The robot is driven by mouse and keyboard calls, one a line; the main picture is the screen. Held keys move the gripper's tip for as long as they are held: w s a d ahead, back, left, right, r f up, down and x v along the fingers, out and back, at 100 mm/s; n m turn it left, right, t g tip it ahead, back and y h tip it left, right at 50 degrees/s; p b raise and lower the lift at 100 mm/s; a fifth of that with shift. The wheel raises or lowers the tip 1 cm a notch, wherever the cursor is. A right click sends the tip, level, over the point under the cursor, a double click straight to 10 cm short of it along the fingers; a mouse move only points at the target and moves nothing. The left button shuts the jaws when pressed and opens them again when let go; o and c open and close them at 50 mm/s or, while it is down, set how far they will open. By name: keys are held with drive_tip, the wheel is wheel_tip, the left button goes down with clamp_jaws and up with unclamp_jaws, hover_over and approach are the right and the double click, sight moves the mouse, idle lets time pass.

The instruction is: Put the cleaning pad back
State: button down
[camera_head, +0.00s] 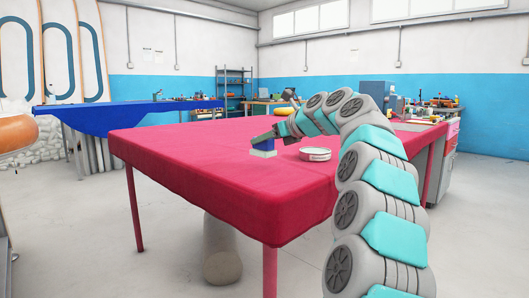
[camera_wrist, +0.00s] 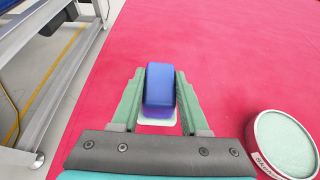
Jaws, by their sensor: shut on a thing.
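The cleaning pad (camera_head: 263,152) is a blue block with a pale white underside. In the wrist view the blue block (camera_wrist: 159,88) stands between the two green fingers of my gripper (camera_wrist: 158,76), which are shut on its sides. In the head view my gripper (camera_head: 266,138) reaches it from the right. The pad is at or just above the red table (camera_head: 215,180); I cannot tell whether it touches. A round, low tin (camera_head: 315,154) with a pale green top and a red-marked white rim lies right of the pad. It also shows in the wrist view (camera_wrist: 285,145).
The red tabletop around the pad is mostly clear. A blue-covered table (camera_head: 125,115) stands at the back left. A grey metal frame (camera_wrist: 55,60) is beyond the left edge in the wrist view.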

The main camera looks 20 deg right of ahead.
sight(265, 150)
drive_tip(key=shift+w+d+f+b, duration=0.15)
drive_tip(key=shift+f+b, duration=0.5)
drive_tip(key=shift+f, duration=1.1)
drive_tip(key=shift+c, duration=2.1)
unclamp_jaws()
drive_tip(key=shift+f, duration=0.15)
drive_tip(key=p+v, duration=0.1)
drive_tip(key=v, duration=1.1)
drive_tip(key=shift+p, duration=0.35)
